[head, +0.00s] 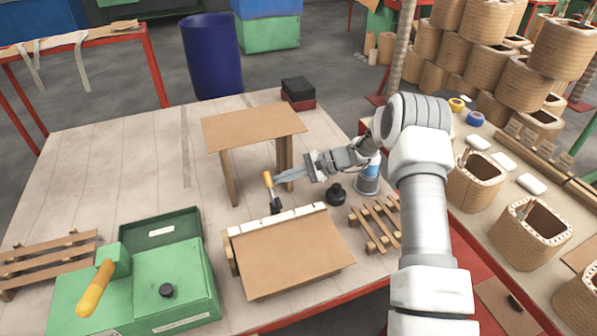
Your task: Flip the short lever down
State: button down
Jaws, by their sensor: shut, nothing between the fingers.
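A short lever with a small orange handle (267,179) stands nearly upright on a dark stem (276,204), behind the sloped brown box (290,255) in the middle of the table. My gripper (277,179) reaches in from the right, with its fingers shut and empty. Its fingertips are right beside the orange handle; I cannot tell whether they touch it. A larger lever with a thick yellow-orange handle (95,290) sits on the green box (170,280) at the front left.
A small brown stand (252,124) with legs is behind the lever, close to my gripper. A black knob-like object (336,194), a blue-and-grey can (368,178) and a wooden rack (377,225) are on the right.

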aim_at(271, 181)
jog(key=shift+s+a+r+p, duration=0.25)
jog(key=shift+s+a+r, duration=0.05)
jog(key=shift+s+r, duration=0.35)
jog(key=shift+s+a+r+p, duration=0.2)
jog(key=shift+s+a+r, duration=0.05)
jog(key=shift+s+r, duration=0.4)
jog(key=shift+s+d+r+n+t+b, duration=0.15)
jog(key=shift+s+r+n+t+b, duration=0.3)
jog(key=shift+b, duration=1.25)
jog(key=n+y+b, duration=0.1)
jog(key=b, duration=0.2)
jog(key=s+n+t+b, duration=0.1)
jog(key=b, duration=0.2)
jog(key=s+n+t+y+b, duration=0.1)
jog(key=n+b, duration=0.1)
jog(key=b, duration=0.1)
jog(key=shift+d+r+y+b, duration=0.3)
jog(key=shift+d+r+b, duration=0.05)
jog(key=shift+b, duration=0.05)
jog(key=s+n+y+b, duration=0.1)
jog(key=b, duration=0.2)
jog(key=s+r+n+y+b, duration=0.1)
jog(key=s+n+b, duration=0.1)
jog(key=b, duration=0.1)
jog(key=s+d+n+t+y+b, duration=0.1)
jog(key=n+b, duration=0.1)
jog(key=b, duration=0.1)
jog(key=shift+s+r, duration=0.15)
jog(key=shift+r, duration=0.05)
jog(key=shift+s+d, duration=0.1)
